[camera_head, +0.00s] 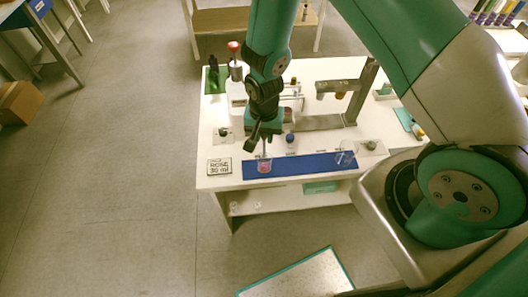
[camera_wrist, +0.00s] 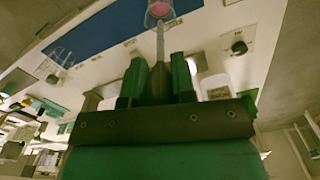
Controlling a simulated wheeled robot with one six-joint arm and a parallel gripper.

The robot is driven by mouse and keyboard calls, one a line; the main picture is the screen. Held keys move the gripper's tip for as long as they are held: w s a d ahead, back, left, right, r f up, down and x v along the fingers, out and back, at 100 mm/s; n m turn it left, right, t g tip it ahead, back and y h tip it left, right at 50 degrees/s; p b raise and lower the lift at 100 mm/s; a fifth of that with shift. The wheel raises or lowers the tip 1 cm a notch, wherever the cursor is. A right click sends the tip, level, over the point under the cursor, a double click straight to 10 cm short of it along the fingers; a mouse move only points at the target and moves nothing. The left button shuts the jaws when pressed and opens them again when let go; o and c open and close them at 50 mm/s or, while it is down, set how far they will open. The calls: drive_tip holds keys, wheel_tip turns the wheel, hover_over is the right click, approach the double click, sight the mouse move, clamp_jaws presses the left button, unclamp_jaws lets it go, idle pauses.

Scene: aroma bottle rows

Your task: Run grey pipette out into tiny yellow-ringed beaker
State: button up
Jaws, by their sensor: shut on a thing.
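My gripper (camera_wrist: 160,80) is shut on the grey pipette (camera_wrist: 160,42), whose thin tip points to a small beaker with pink contents (camera_wrist: 160,10) at the top of the wrist view. In the head view my gripper (camera_head: 262,140) is above this beaker (camera_head: 264,167), which stands at the left of the blue mat (camera_head: 300,163). The pipette's tip is over or inside the beaker's mouth; I cannot tell which. A larger clear beaker (camera_head: 346,156) stands at the mat's right. I cannot make out a yellow ring on either beaker.
A card reading "ROSE 30 ml" (camera_head: 220,166) lies left of the mat on the white table (camera_head: 215,143). A dark-topped bottle (camera_head: 290,140) stands behind the mat. A metal stand (camera_head: 355,95) and a green mat (camera_head: 216,80) with bottles are farther back.

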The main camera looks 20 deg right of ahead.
drive_tip(key=shift+r, duration=0.1)
drive_tip(key=shift+r+p, duration=1.5)
drive_tip(key=shift+r, duration=0.5)
